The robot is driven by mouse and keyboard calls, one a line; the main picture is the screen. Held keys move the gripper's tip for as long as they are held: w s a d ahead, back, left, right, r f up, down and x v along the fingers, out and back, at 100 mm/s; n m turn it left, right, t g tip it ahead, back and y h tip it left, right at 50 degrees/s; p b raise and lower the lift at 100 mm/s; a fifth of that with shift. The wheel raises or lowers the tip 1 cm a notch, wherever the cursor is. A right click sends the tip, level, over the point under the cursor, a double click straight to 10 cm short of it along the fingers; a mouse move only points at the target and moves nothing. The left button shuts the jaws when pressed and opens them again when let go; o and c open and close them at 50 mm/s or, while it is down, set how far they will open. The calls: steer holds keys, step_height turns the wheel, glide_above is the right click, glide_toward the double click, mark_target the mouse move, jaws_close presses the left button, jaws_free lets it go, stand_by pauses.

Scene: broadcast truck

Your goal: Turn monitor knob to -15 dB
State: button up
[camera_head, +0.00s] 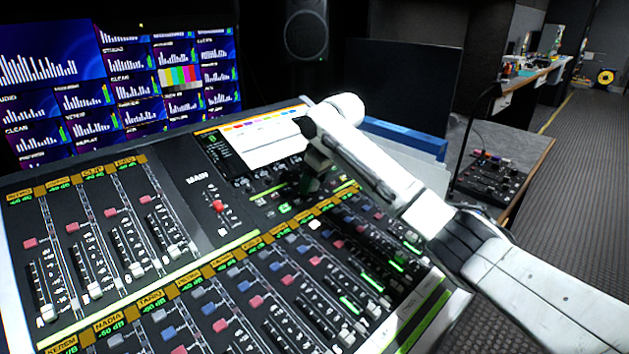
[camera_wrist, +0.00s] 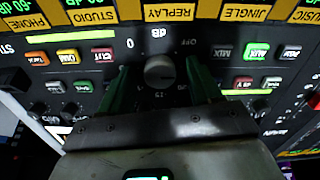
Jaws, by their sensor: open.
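The monitor knob (camera_wrist: 159,71) is a small round grey knob in the middle of the wrist view. A dial scale around it shows 0, dB, OFF and a 15 below. The exact pointer direction is too small to tell. My gripper (camera_wrist: 158,76) is open, with one green-tinged finger on each side of the knob. I cannot tell whether the fingers touch it. In the head view my gripper (camera_head: 311,182) is low over the mixing console (camera_head: 203,190), below its bright screen, and the knob is hidden there.
Lit buttons and orange labels reading PHONE, STUDIO, REPLAY (camera_wrist: 168,13), JINGLE and MUSIC surround the knob. Rows of faders (camera_head: 217,207) fill the console. Monitors (camera_head: 125,80) stand behind at the left. A small control box (camera_head: 490,175) sits on a side desk at the right.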

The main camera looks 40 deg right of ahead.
steer(key=shift+c, duration=0.4)
steer(key=c, duration=1)
steer(key=shift+o, duration=0.2)
steer(key=shift+r+p, duration=0.1)
steer(key=shift+p, duration=0.45)
steer(key=m+p, duration=0.1)
steer(key=p, duration=0.1)
steer(key=m+p, duration=0.1)
steer(key=p, duration=0.1)
steer(key=shift+a+r+m, duration=0.1)
steer(key=shift+r+m, duration=0.1)
steer(key=shift+m, duration=0.2)
steer(key=m+p, duration=0.5)
steer(key=p, duration=0.2)
steer(key=shift+f, duration=0.1)
steer(key=m+p, duration=0.3)
steer(key=m, duration=0.2)
steer(key=shift+f, duration=0.1)
steer(key=m+p, duration=0.2)
steer(key=m, duration=0.2)
steer(key=shift+f+m, duration=0.1)
steer(key=shift+m, duration=0.3)
